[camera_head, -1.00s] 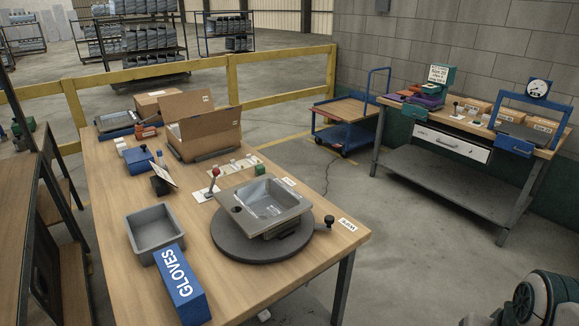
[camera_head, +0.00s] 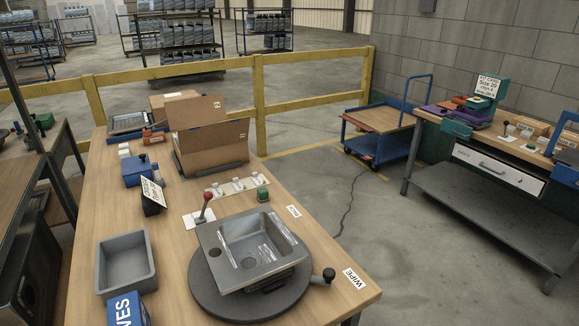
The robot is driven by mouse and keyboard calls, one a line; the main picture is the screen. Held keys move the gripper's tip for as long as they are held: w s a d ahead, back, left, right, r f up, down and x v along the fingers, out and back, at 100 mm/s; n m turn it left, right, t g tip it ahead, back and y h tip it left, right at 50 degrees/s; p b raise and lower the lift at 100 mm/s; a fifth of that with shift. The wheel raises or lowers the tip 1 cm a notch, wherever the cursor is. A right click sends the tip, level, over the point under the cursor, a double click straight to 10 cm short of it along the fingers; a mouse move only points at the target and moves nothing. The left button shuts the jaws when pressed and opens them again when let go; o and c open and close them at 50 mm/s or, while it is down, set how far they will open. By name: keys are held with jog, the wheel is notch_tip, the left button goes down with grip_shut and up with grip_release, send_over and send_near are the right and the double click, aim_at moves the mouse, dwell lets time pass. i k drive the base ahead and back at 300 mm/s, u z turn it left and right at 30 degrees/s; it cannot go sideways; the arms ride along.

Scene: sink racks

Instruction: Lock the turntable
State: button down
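The turntable is a dark round disc (camera_head: 203,290) on the wooden workbench, near its front right. A grey sink (camera_head: 212,238) sits on it, turned at an angle to the bench edges. A black knob on a short arm (camera_head: 329,275) sticks out at the turntable's right side. A lever with a red ball (camera_head: 210,197) rises from a white plate just behind the sink; it leans a little. I cannot tell whether either part is the lock or how it is set. My gripper is not in view.
A "WIPE" label (camera_head: 355,279) marks the right edge.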

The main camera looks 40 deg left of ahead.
aim_at(207, 195)
jog(key=u, duration=0.1)
jog(key=i, duration=1.7)
jog(key=u, duration=0.7)
jog(key=i, duration=1.35)
jog(key=u, duration=1.75)
jog(key=i, duration=0.8)
jog(key=u, duration=0.55)
